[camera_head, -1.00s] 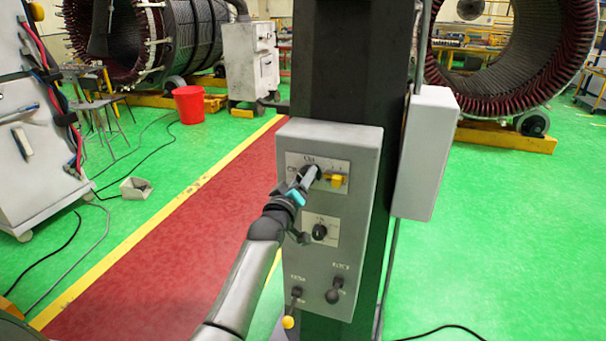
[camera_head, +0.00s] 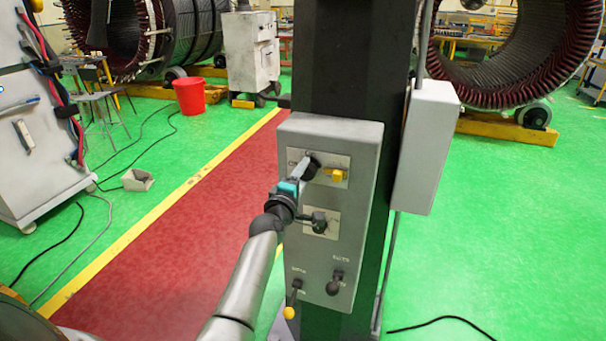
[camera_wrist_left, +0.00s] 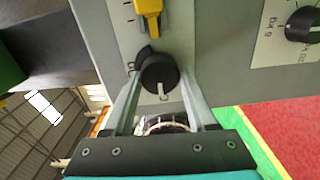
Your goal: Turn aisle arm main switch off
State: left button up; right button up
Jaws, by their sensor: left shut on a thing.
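A grey control box (camera_head: 352,245) is fixed to a dark column. My left gripper (camera_head: 306,168) reaches its upper switch plate from the left and is shut on a black rotary knob (camera_wrist_left: 158,72). In the left wrist view one finger of the gripper (camera_wrist_left: 160,85) lies on each side of the knob. The gripper partly hides the knob (camera_head: 313,163) in the head view. A yellow switch (camera_head: 338,176) sits beside the knob; it also shows in the left wrist view (camera_wrist_left: 148,12). A second black knob (camera_head: 319,222) is on the plate below. My right gripper is not in view.
Two small levers (camera_head: 335,283) (camera_head: 292,300) stick out low on the box. A second grey box (camera_head: 426,150) hangs on the column's right side. A red bucket (camera_head: 189,96) and a grey cabinet (camera_head: 45,150) stand on the left. The green floor at right is mostly clear.

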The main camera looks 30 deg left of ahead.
pick_arm(q)
jog(key=shift+n, duration=0.4)
jog(key=o, duration=1.4)
jog(key=shift+c, duration=0.2)
jog(key=shift+s, duration=0.1)
jog(key=shift+s+d, duration=0.2)
jog(key=shift+s, duration=0.35)
jog(key=v, duration=1.4)
jog(key=shift+w, duration=0.1)
